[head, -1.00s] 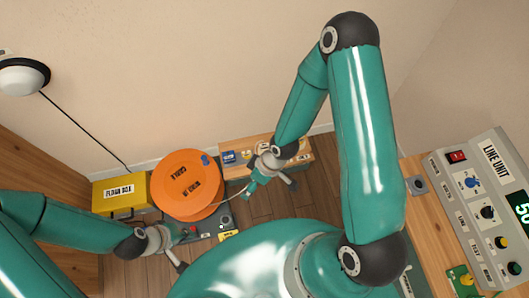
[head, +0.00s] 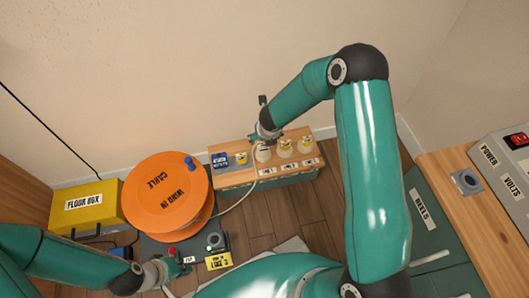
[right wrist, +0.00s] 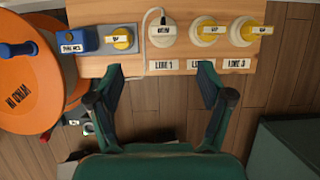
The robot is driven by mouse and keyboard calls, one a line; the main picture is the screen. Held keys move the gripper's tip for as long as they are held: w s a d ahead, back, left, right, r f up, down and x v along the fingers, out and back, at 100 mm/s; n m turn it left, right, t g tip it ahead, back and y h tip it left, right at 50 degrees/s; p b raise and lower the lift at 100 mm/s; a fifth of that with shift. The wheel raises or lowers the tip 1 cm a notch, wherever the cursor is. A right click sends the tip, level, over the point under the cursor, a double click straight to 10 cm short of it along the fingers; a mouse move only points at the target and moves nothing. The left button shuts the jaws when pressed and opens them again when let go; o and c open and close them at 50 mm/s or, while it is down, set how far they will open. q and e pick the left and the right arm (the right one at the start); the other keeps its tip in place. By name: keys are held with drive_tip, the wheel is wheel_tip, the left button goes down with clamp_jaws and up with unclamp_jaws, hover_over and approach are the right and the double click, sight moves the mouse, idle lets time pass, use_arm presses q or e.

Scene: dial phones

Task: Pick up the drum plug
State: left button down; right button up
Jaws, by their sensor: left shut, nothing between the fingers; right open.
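The drum plug (right wrist: 162,30) is a pale round plug with a small dark-lettered label. It sits at the LINE 1 place on the wooden board (right wrist: 100,15), with its white cord looping up and left. In the head view the plug (head: 263,154) is just below my right gripper (head: 262,132). In the right wrist view my right gripper (right wrist: 161,76) is open and empty, its two fingertips apart below the board's front edge and the plug beyond them. My left gripper (head: 184,264) is shut and empty near the floor, below the orange drum (head: 165,190).
Yellow-capped plugs (right wrist: 205,30) stand at LINE 2 and LINE 3, right of the drum plug. A blue block (right wrist: 78,41) and another yellow knob (right wrist: 122,38) are left. A yellow floor box (head: 85,205) stands left of the drum. A bench with a meter unit (head: 510,170) is at right.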

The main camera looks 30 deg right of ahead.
sight(264, 146)
drive_tip(key=b+x, duration=0.2)
drive_tip(key=x, duration=0.7)
drive_tip(key=shift+f, duration=0.4)
drive_tip(key=shift+d+b+x, duration=0.15)
drive_tip(key=shift+b+x, duration=0.5)
drive_tip(key=shift+x, duration=0.65)
drive_tip(key=shift+d+b+x, duration=0.1)
drive_tip(key=shift+b+x, duration=0.55)
drive_tip(key=shift+x, duration=0.65)
drive_tip(key=shift+s, duration=0.15)
drive_tip(key=shift+c, duration=0.3)
